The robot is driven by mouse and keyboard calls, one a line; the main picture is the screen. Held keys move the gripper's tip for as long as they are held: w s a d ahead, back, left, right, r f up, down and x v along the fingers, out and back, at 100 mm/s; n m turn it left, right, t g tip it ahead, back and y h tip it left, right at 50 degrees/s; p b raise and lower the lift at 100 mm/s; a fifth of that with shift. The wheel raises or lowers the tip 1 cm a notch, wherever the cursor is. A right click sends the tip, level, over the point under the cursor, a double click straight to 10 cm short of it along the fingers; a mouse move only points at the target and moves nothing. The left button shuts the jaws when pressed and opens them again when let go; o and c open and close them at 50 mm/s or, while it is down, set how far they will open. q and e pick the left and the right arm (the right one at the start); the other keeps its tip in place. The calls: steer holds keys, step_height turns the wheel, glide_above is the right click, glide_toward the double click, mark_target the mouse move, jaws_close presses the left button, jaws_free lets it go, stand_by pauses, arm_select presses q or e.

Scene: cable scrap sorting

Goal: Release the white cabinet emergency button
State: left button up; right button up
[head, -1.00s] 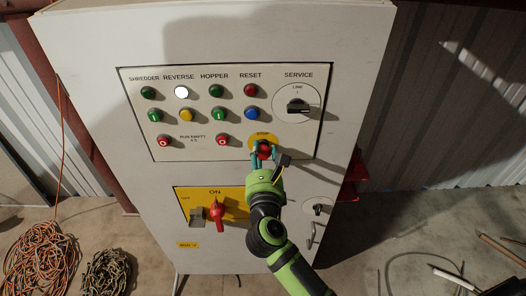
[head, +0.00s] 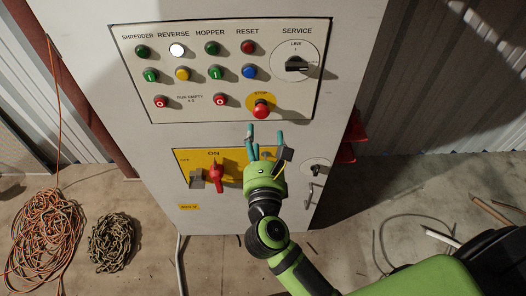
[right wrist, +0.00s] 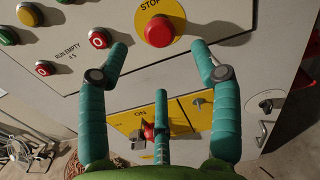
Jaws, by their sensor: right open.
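The white cabinet (head: 225,226) stands in front of me with a cream button panel (head: 190,113) on it. The red emergency button (head: 261,112) sits on a yellow disc marked STOP at the panel's lower right. It shows large in the right wrist view (right wrist: 159,31), beyond the fingers. My right gripper (head: 262,134) is open and empty, below the button and apart from it. In the right wrist view its teal fingers (right wrist: 160,60) are spread, with the button above and between the two upper tips. My left gripper is not in view.
A yellow ON plate with a red rotary switch (head: 216,175) lies left of my right gripper. Other buttons and a black SERVICE selector (head: 297,64) fill the panel. Orange cable (head: 45,240) and a dark coil (head: 113,243) lie on the floor at left.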

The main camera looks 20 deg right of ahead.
steer(key=v, duration=0.4)
steer(key=shift+w, duration=0.1)
stand_by(0.3)
steer(key=a+f+n+y, duration=0.2)
steer(key=f+n+y, duration=0.1)
steer(key=f+n, duration=0.5)
steer(key=a+f+n+y, duration=0.2)
steer(key=f+n, duration=0.7)
steer(key=s+f+n+g+y, duration=0.25)
steer(key=f+n, duration=0.25)
steer(key=f, duration=0.4)
steer(key=s+f+n+g+y, duration=0.1)
steer(key=s+f+n+g, duration=0.3)
steer(key=f, duration=0.5)
steer(key=s+d+f+n+g+h, duration=0.1)
steer(key=s+d+f+n+g, duration=0.1)
steer(key=s+d+f+n, duration=0.3)
steer(key=s+d+f+n+g, duration=0.1)
steer(key=s+f+n+g, duration=0.2)
steer(key=s+f, duration=0.45)
steer(key=s+d+f+n+g+h, duration=0.1)
steer(key=s+d+f+n+g, duration=0.1)
steer(key=s, duration=0.6)
steer(key=s+d+f+n+g+h, duration=0.1)
steer(key=s+d+f+n+g, duration=0.2)
steer(key=s, duration=0.5)
steer(key=d+f+n, duration=0.1)
steer(key=d+f, duration=0.1)
steer(key=d, duration=0.1)
